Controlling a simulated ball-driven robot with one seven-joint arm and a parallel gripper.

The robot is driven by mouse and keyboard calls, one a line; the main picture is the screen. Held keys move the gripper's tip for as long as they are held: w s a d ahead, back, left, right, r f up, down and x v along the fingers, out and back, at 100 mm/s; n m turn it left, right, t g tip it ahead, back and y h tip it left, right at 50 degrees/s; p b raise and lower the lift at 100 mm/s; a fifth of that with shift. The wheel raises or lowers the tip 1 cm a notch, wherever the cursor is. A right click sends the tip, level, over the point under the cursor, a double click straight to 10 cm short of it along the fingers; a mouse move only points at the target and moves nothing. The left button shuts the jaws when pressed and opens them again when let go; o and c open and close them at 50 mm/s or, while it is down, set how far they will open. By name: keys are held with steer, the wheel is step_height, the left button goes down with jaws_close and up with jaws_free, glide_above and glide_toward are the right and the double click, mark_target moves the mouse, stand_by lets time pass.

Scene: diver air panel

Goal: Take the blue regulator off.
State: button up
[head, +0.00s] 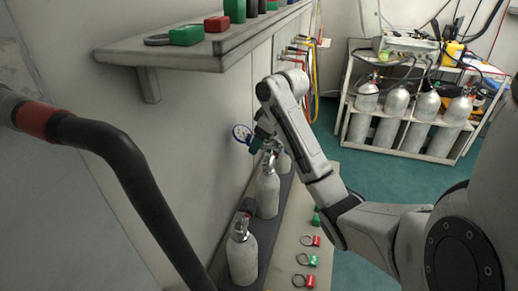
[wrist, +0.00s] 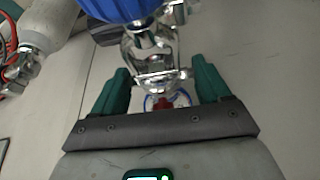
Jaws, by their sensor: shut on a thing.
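The blue regulator shows in the wrist view as a ribbed blue cap (wrist: 122,8) with a silver metal body below it. Its small white gauge with a blue rim (head: 243,133) shows in the head view, left of my gripper. My gripper (wrist: 160,68) has its teal fingers on both sides of the silver body and is shut on it. In the head view my gripper (head: 258,143) is at the top of a grey cylinder (head: 268,193) in the wall-side row. Whether the regulator is still joined to that cylinder's valve is hidden.
A nearer cylinder (head: 242,259) stands in the same row, and another is partly hidden behind. Red and green tags with rings (head: 306,261) lie on the bench to the right. A wall shelf (head: 190,54) overhangs on the left. A rack (head: 353,103) of cylinders stands at the back right.

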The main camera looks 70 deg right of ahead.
steer(key=s+d+b, duration=0.1)
steer(key=s+d, duration=0.2)
steer(key=d, duration=0.4)
steer(key=s+d+b, duration=0.2)
steer(key=s+d, duration=0.2)
steer(key=d, duration=0.4)
steer(key=shift+s+d, duration=0.15)
steer(key=shift+d, duration=0.15)
